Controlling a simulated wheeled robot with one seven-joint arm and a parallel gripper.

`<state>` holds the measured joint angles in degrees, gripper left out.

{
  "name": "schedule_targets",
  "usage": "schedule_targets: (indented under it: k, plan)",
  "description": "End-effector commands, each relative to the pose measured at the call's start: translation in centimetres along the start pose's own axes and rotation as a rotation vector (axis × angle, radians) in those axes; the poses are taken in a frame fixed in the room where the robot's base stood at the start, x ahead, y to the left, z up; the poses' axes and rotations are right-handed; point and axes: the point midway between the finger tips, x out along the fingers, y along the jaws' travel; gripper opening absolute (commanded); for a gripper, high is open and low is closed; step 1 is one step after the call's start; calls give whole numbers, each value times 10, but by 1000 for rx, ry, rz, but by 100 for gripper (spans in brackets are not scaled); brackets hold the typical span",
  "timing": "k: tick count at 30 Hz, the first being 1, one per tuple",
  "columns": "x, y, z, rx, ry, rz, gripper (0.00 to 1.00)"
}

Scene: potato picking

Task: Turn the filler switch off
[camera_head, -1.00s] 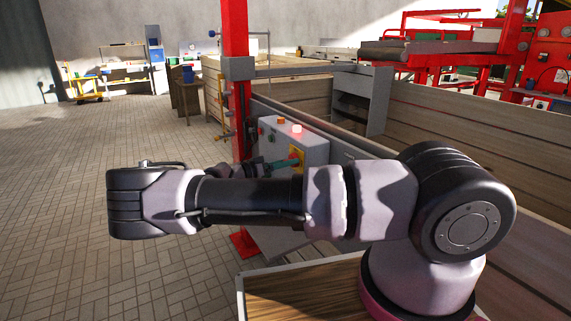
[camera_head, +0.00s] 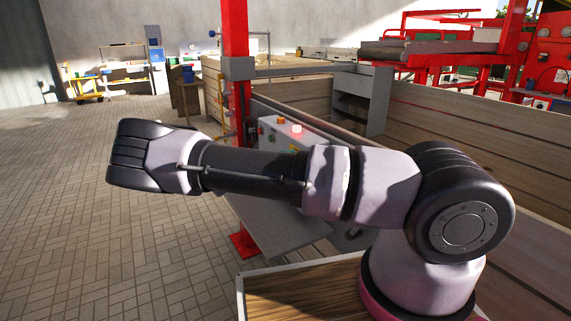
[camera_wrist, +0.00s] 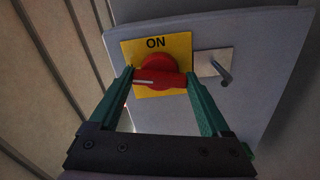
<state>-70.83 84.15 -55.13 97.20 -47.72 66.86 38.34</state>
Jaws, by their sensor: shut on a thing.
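The filler switch is a red rotary knob (camera_wrist: 158,72) on a yellow plate (camera_wrist: 177,48) marked "ON" in the wrist view. Its bar-shaped handle lies nearly level across the plate, with a white line on its left part. My gripper (camera_wrist: 160,76) has a green finger on each side of the handle and is shut on it. In the head view the arm hides the gripper and the knob.
The switch is on a grey control cabinet (camera_head: 335,142) with an orange lamp (camera_head: 281,121) and a lit red lamp (camera_head: 297,129). A metal latch (camera_wrist: 221,70) is right of the plate. A red post (camera_head: 234,35) stands beside the cabinet. Open brick floor (camera_head: 90,200) lies left.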

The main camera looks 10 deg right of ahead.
Motion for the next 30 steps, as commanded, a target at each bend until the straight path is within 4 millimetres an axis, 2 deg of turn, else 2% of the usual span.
schedule_targets:
  k: [12,30]
  plan:
    - [-1,-1,0,-209,2,-3,26]
    - [-1,-1,0,-247,3,-2,26]
